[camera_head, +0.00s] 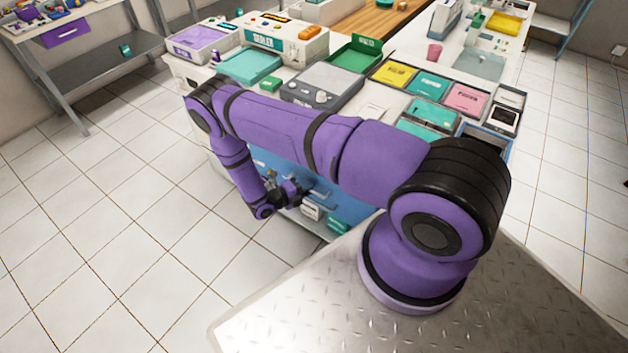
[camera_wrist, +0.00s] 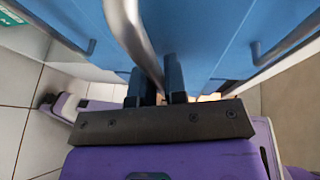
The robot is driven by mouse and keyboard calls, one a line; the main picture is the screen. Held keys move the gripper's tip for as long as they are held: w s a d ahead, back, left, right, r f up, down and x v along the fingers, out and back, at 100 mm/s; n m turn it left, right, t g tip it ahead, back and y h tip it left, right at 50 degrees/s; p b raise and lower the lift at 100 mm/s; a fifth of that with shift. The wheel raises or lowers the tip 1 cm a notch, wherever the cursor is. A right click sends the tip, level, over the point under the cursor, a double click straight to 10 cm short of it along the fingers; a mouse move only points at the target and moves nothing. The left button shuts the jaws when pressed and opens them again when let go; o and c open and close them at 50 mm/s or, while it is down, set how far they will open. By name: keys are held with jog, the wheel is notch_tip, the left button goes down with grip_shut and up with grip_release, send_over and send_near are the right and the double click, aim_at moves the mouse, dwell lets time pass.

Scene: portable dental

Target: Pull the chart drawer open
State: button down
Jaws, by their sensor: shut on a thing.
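The blue drawer fronts (camera_head: 348,208) are on the near side of the counter, partly hidden behind my purple arm. They also fill the top of the wrist view (camera_wrist: 215,35). A silver bar handle (camera_wrist: 127,25) runs down to my gripper (camera_wrist: 156,92), whose dark fingers are shut on it. In the head view my gripper (camera_head: 297,190) is low against the blue fronts. Which drawer is the chart drawer cannot be read here. A white label (camera_head: 311,211) and a green label (camera_head: 338,225) show low on the fronts.
The counter top carries a grey scale-like device (camera_head: 322,85), a green tray (camera_head: 355,55), a teal tray (camera_head: 250,65) and several coloured boxes. A metal shelf (camera_head: 95,80) stands at the left. The tiled floor (camera_head: 110,215) left of the arm is clear.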

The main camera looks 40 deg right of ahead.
jog(key=s+a, duration=0.3)
jog(key=a, duration=0.7)
jog(key=s+a, duration=0.4)
jog(key=a, duration=0.7)
jog(key=shift+s, duration=0.3)
jog(key=c, duration=1.5)
grip_release()
jog(key=shift+o, duration=0.2)
jog(key=a+r, duration=0.2)
jog(key=a, duration=0.8)
jog(key=shift+w+a, duration=0.3)
